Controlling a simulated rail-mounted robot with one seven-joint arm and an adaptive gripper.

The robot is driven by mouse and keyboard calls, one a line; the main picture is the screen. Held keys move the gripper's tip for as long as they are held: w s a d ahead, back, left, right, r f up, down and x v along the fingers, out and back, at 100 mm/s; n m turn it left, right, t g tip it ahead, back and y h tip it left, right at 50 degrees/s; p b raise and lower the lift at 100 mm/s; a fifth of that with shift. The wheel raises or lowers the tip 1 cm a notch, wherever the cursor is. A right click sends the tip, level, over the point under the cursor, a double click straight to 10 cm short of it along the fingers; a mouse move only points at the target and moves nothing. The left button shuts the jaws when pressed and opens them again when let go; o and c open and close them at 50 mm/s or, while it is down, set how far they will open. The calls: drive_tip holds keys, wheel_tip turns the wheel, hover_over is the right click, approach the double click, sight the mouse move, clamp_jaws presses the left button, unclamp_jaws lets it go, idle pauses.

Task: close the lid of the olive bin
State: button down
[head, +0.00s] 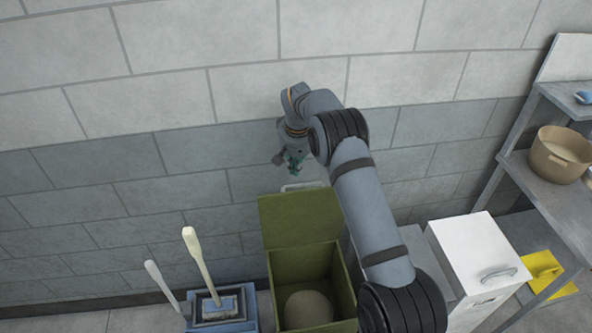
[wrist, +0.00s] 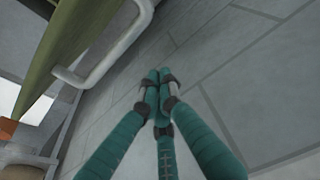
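The olive bin (head: 345,290) stands on the floor against the wall, below my arm. Its lid (head: 298,217) is open, swung up at the back. A pale bar handle (head: 303,186) sits at the lid's top edge. My gripper (head: 293,168) is above and slightly left of that handle, near the wall. In the wrist view its teal fingers (wrist: 158,82) are drawn together with nothing visible between them. The lid (wrist: 65,42) and handle (wrist: 118,55) lie to the left of the fingers there, with a visible gap. Part of the bin's right side is hidden behind my arm.
A rounded beige thing (head: 309,308) lies inside the bin. A blue bucket (head: 232,312) with pale sticks (head: 196,258) stands left of it. A white box (head: 470,262), a yellow item (head: 541,268) and a shelf with a tan pot (head: 560,155) are on the right.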

drive_tip(key=shift+s+d+r+p, duration=0.15)
drive_tip(key=shift+s+p, duration=0.05)
drive_tip(key=shift+s, duration=0.4)
drive_tip(key=shift+s+d+r+p, duration=0.2)
drive_tip(key=shift+s, duration=0.35)
drive_tip(key=shift+s+d+r+p, duration=0.15)
drive_tip(key=shift+s+p, duration=0.05)
drive_tip(key=shift+s, duration=0.4)
drive_tip(key=shift+s, duration=0.1)
drive_tip(key=shift+a, duration=0.1)
